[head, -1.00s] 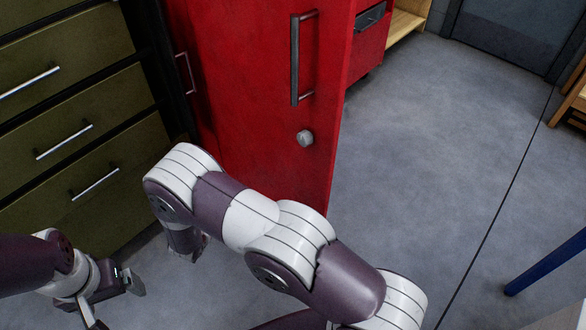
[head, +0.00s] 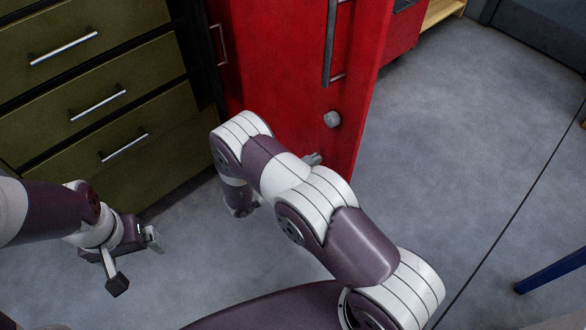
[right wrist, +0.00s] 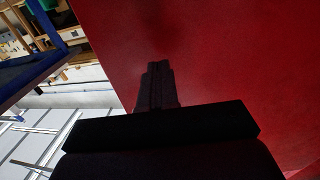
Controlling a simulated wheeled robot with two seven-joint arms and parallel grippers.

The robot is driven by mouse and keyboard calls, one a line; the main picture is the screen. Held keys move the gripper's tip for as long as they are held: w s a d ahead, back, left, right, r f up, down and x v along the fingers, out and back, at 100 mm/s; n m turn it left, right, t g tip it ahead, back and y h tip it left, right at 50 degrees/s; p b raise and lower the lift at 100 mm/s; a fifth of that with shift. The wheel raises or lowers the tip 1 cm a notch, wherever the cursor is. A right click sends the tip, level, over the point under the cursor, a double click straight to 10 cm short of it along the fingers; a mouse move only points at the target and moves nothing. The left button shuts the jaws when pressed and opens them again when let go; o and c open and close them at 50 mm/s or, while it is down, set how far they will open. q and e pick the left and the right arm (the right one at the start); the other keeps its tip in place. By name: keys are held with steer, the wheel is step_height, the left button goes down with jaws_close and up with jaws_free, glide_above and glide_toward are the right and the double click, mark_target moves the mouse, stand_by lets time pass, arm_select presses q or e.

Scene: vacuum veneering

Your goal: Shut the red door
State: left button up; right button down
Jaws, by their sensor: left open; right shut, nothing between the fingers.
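The red door (head: 280,75) stands at an angle in the upper middle of the head view, its right edge facing open floor. It has a long dark vertical handle (head: 330,40) and a round grey knob (head: 332,119) below it. My right arm crosses in front of the door's lower part and hides some of it. In the right wrist view, my right gripper (right wrist: 157,82) is shut and empty, pointing at a red surface; I cannot tell whether it touches. My left gripper (head: 135,262) is open and empty over the floor at lower left, away from the door.
Olive drawers (head: 95,100) with silver handles stand left of the door. A red cabinet part (head: 403,30) and a wooden shelf (head: 440,12) lie behind its right edge. Grey floor (head: 460,150) is clear at right, with a blue bar (head: 550,267) at the far right.

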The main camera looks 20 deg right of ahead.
steer(key=shift+x, duration=1.25)
steer(key=shift+d, duration=0.1)
